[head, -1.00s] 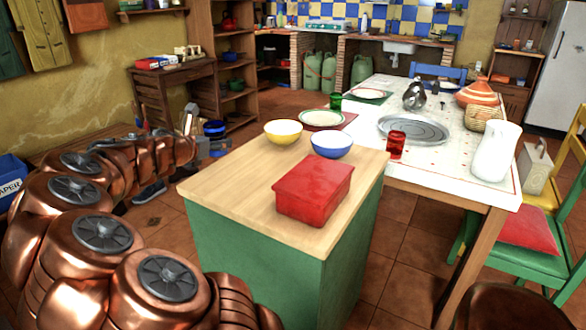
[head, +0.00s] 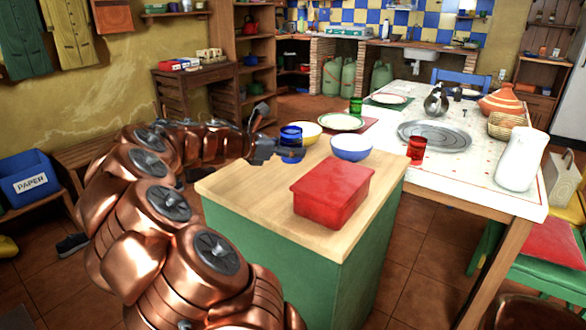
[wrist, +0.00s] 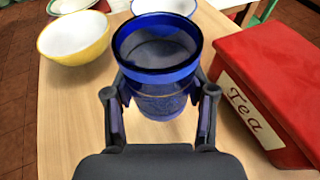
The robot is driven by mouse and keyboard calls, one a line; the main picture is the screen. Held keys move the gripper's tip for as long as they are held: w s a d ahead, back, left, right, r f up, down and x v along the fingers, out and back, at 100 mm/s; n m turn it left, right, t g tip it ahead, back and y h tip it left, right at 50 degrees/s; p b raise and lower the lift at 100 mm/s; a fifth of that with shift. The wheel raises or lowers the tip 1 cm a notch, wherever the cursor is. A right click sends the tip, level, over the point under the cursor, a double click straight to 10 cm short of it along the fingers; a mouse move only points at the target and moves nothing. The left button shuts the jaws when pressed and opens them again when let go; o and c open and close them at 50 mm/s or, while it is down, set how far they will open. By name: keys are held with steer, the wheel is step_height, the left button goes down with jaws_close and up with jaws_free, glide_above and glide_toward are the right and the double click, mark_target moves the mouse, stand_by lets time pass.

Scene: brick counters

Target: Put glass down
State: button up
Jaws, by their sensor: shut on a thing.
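A blue glass (head: 291,136) is upright in my gripper (head: 280,150). In the wrist view, the fingers of my gripper (wrist: 160,110) are shut around the blue glass (wrist: 158,75), one on each side. The glass is over the left part of the wooden counter top (head: 250,192), near its back left edge. I cannot tell whether its base touches the wood. Its lower part is partly hidden by the fingers.
A red tea box (head: 333,190) sits on the counter, right of the glass. A yellow bowl (head: 308,130) and a blue bowl (head: 351,148) stand behind. A white table (head: 470,165) with a red glass (head: 416,150) adjoins. The counter's front left is bare.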

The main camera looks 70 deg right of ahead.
mark_target(289, 163)
step_height(289, 163, down, 5)
steer(key=shift+r+b, duration=0.1)
steer(key=shift+b, duration=0.45)
steer(key=o, duration=1.3)
steer(key=shift+c, duration=0.2)
steer(key=shift+w+a+r, duration=0.15)
steer(key=shift+w+a, duration=0.05)
steer(key=p+v, duration=0.2)
steer(key=v, duration=0.9)
steer(key=shift+w+a, duration=0.15)
steer(key=shift+a, duration=0.05)
